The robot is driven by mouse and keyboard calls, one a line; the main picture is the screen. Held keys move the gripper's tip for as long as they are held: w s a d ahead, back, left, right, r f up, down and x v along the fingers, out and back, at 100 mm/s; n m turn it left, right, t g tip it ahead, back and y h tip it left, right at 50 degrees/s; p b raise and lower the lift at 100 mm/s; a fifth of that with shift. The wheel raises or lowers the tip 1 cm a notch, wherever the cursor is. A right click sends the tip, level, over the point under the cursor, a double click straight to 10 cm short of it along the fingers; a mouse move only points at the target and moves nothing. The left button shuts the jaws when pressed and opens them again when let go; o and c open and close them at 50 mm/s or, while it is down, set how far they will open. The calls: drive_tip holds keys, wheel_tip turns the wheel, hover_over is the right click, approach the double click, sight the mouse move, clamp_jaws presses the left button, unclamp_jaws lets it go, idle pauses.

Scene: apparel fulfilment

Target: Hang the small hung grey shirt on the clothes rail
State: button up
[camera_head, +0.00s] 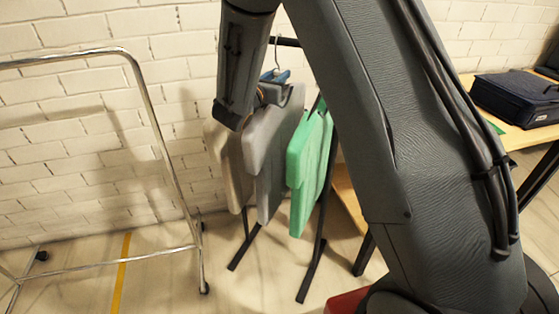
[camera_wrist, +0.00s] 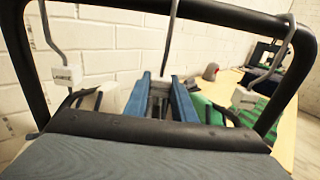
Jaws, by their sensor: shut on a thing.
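The grey shirt (camera_head: 275,140) hangs upright in the middle of a row, between a beige shirt and a green one. My gripper (camera_head: 273,77) is at its top, with blue fingers shut on its hanger. In the wrist view my gripper (camera_wrist: 158,90) has its two blue fingers on either side of the hanger's metal hook (camera_wrist: 170,35), which rises toward a dark bar. In the head view the hook meets the black clothes rail (camera_head: 287,42); I cannot tell whether the rail bears its weight. Any size label of the grey shirt is hidden.
The beige shirt (camera_head: 228,165) and the green shirt (camera_head: 309,170) hang close on either side. A hook labelled LARGE (camera_wrist: 66,75) is at left in the wrist view. A chrome rack (camera_head: 165,150) stands at left. A wooden table (camera_head: 530,132) bears a dark folded item (camera_head: 515,97).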

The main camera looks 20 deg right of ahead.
drive_tip(key=shift+r+p, duration=0.8)
drive_tip(key=shift+r, duration=0.95)
drive_tip(key=shift+a, duration=0.1)
drive_tip(key=shift+p+v, duration=0.5)
drive_tip(key=shift+v, duration=2.45)
drive_tip(key=shift+s, duration=0.1)
drive_tip(key=p+v, duration=0.5)
drive_tip(key=v, duration=2.3)
